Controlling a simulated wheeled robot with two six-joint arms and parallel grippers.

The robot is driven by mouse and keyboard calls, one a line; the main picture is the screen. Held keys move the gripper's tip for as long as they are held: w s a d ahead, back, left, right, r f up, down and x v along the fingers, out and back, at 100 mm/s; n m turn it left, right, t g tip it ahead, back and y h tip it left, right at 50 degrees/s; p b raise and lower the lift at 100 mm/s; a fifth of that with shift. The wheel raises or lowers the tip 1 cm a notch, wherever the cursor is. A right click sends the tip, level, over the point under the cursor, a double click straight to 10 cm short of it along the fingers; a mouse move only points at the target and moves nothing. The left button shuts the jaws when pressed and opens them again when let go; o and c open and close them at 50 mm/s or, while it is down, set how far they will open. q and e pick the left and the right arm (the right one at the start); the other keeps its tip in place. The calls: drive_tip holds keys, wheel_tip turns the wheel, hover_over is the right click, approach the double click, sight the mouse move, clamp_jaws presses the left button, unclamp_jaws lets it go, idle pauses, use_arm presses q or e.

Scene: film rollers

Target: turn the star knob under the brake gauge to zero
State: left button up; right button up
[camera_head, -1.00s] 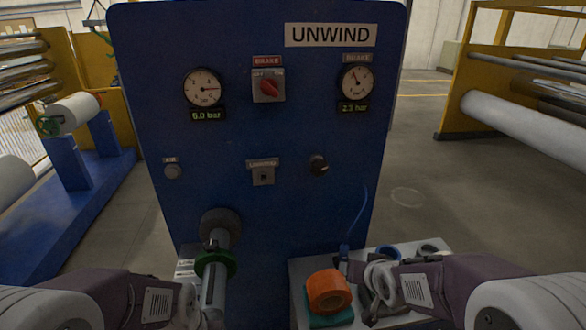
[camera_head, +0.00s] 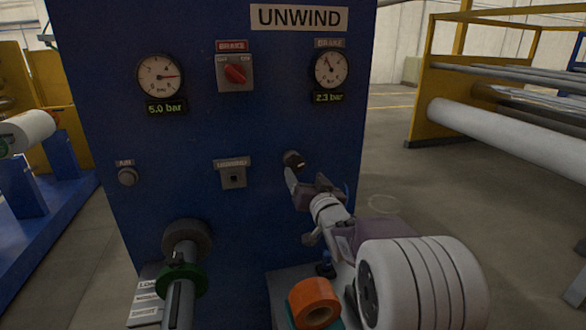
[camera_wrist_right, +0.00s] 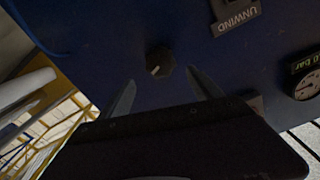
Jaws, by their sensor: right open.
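The star knob (camera_head: 293,160) is a small dark round knob with a pale mark on the blue panel, below the brake gauge (camera_head: 330,70). The display under that gauge reads 2.3 bar. My right gripper (camera_head: 293,178) is just below and in front of the knob, partly overlapping it from the head. In the right wrist view the knob (camera_wrist_right: 159,62) lies ahead, roughly between the two spread fingers (camera_wrist_right: 161,80), just beyond their tips. The gripper is open and holds nothing. Contact with the knob cannot be made out. My left gripper is out of view.
The blue panel also carries a red brake switch (camera_head: 235,74), a left gauge (camera_head: 160,77) reading 5.0 bar, and a square socket (camera_head: 233,178). A shaft with a green collar (camera_head: 181,280) sticks out lower left. An orange tape roll (camera_head: 315,303) sits below my right arm.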

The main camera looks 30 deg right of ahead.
sight(297, 165)
drive_tip(key=p+x, duration=0.2)
drive_tip(key=x, duration=0.6)
drive_tip(key=shift+a, duration=0.1)
drive_tip(key=shift+w+f, duration=0.1)
drive_tip(key=shift+w, duration=0.2)
drive_tip(key=shift+c, duration=0.3)
